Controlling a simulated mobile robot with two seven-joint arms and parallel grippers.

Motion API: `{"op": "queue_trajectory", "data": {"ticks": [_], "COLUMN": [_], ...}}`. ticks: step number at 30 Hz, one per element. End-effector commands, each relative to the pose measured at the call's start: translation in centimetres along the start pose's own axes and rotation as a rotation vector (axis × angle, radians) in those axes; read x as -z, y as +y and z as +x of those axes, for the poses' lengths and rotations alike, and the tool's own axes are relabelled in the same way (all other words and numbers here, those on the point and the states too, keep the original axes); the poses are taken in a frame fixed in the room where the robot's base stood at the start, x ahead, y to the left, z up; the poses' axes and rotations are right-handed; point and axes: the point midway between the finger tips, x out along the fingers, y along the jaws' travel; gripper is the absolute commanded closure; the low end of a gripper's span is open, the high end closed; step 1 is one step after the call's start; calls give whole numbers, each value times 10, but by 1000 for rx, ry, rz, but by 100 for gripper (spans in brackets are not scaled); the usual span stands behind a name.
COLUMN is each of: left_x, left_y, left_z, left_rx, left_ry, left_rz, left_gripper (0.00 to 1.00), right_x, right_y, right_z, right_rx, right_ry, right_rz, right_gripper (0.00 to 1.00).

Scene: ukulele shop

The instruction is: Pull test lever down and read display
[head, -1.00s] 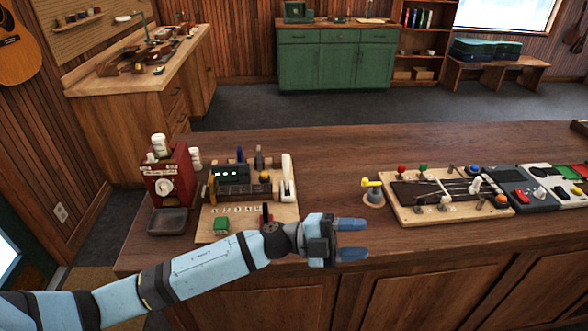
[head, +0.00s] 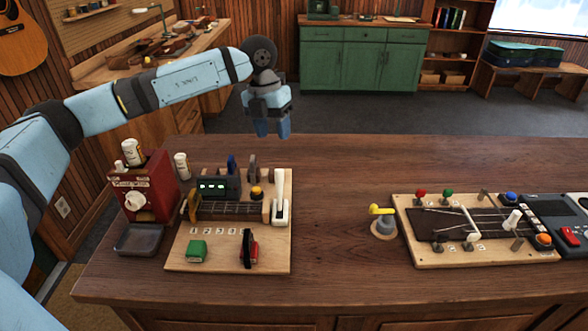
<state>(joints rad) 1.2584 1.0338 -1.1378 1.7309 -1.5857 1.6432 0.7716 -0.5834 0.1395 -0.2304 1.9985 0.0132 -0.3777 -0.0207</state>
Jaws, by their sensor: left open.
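The tester board (head: 200,257) lies on the wooden counter, left of centre. A white lever (head: 279,190) stands upright at its right edge. A small dark display (head: 213,187) with lit green-white marks sits at the board's back left; its characters are too small to read. My left gripper (head: 271,134) points down, open and empty. It appears above and behind the lever, apart from it. My right gripper is out of view.
A red dispenser (head: 144,190) with a grey tray (head: 138,239) stands left of the board. A yellow-topped knob (head: 382,222) and a second stringed board (head: 430,258) are to the right.

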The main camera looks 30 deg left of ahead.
Motion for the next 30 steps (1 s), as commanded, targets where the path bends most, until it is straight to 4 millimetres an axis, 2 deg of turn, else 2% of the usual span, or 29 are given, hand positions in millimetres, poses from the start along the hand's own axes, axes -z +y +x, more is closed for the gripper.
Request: {"op": "queue_trajectory", "data": {"ticks": [2,7,19,24,30], "left_x": [0,1,1,0,0], "left_y": [1,0,0,-1,0], "left_z": [4,30,111,130,137], "left_rx": [-5,-3,-1,0,0], "left_ry": [0,3,3,1,1], "left_rz": [-2,-1,0,1,0], "left_gripper": [51,51,51,51,51], "right_x": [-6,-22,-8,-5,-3], "right_y": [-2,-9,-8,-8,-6], "right_z": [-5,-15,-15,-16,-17], "right_rx": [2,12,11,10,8], "right_ry": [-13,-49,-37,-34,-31], "right_rz": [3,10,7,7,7], "right_gripper": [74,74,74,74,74]}}
